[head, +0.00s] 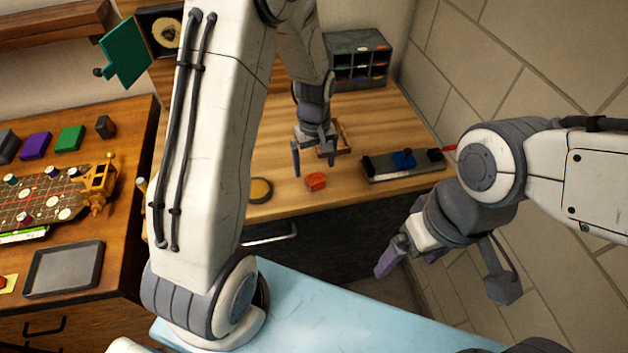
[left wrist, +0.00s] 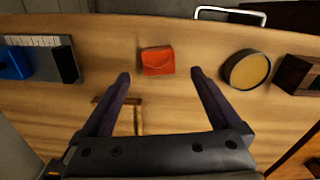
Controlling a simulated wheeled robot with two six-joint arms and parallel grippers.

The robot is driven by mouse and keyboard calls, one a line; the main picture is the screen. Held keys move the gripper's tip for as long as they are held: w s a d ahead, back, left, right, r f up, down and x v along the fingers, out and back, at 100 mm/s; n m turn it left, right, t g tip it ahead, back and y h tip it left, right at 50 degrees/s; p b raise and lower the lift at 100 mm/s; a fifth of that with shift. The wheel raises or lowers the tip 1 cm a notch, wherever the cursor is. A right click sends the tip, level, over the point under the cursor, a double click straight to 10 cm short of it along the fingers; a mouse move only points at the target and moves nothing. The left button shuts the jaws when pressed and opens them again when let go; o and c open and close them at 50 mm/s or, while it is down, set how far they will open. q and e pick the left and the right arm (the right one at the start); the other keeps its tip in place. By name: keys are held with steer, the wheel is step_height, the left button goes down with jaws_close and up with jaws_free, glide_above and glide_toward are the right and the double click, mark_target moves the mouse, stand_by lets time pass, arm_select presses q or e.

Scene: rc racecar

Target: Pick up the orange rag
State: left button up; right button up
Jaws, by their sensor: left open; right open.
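The orange rag (head: 316,181) is a small folded red-orange square lying flat on the wooden desk near its front edge. In the left wrist view the rag (left wrist: 158,60) lies just beyond and between my two fingertips, apart from both. My left gripper (head: 314,160) is open and empty above the desk, pointing down close to the rag. Its fingers (left wrist: 160,80) also show in the left wrist view. My right gripper (head: 398,262) is open and empty at the right, away from the desk, in front of the tiled wall.
A round yellow-topped tin (head: 260,190) stands left of the rag. A grey tray-like block with a blue piece (head: 404,160) lies to the right. A wooden frame (head: 343,140) lies behind the rag under my left gripper. A dark drawer organizer (head: 359,60) stands at the back.

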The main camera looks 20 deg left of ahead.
mark_target(315, 178)
arm_select(q)
step_height(315, 178, down, 4)
steer(key=shift+s+d+f+p, duration=0.1)
steer(key=shift+d+p, duration=0.05)
steer(key=shift+p, duration=0.65)
steer(key=shift+f, duration=0.55)
jaws_close()
steer(key=shift+r, duration=0.15)
